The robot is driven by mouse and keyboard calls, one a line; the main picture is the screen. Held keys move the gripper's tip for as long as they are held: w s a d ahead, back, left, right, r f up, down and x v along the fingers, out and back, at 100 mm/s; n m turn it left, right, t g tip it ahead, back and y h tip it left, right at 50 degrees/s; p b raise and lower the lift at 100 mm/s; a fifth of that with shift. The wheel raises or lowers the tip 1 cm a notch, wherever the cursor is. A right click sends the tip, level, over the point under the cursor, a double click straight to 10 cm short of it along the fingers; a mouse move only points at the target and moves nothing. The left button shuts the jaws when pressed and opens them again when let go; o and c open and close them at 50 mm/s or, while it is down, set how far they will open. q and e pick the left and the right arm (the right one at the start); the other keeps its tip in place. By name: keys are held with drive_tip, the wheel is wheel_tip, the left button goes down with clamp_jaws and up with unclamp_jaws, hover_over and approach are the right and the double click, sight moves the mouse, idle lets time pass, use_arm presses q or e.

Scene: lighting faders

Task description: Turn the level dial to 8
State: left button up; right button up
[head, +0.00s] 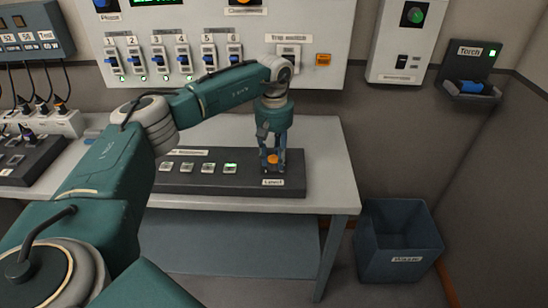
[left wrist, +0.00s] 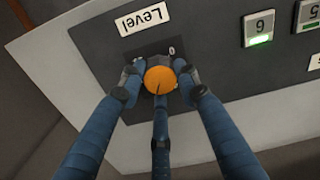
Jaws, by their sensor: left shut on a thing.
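The level dial (head: 272,159) is an orange round knob at the right end of the dark console on the table. Its "Level" label (head: 273,182) is in front of it. My left gripper (head: 272,165) comes down on the dial from above and is shut on it. In the left wrist view the blue fingers surround the orange knob (left wrist: 160,80), which has a short dark mark on its top. A "0" (left wrist: 171,50) shows on the plate beside it; other scale marks are hidden or too small to read. My right gripper is not in view.
The console (head: 200,183) has several buttons, one lit green (head: 230,168). A wall panel with several faders (head: 182,58) and a trap switch (head: 288,54) is behind. The table (head: 325,150) is clear right of the console. A blue bin (head: 397,235) stands on the floor.

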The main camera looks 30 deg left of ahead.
sight(274, 159)
use_arm(q)
drive_tip(key=m, duration=0.4)
drive_tip(key=shift+w+r+m, duration=0.1)
drive_tip(key=shift+m, duration=0.2)
drive_tip(key=shift+m+b, duration=0.3)
drive_tip(key=shift+m, duration=2.2)
drive_tip(key=o, duration=1.1)
drive_tip(key=shift+o, duration=0.2)
wheel_tip(274, 159, up, 12)
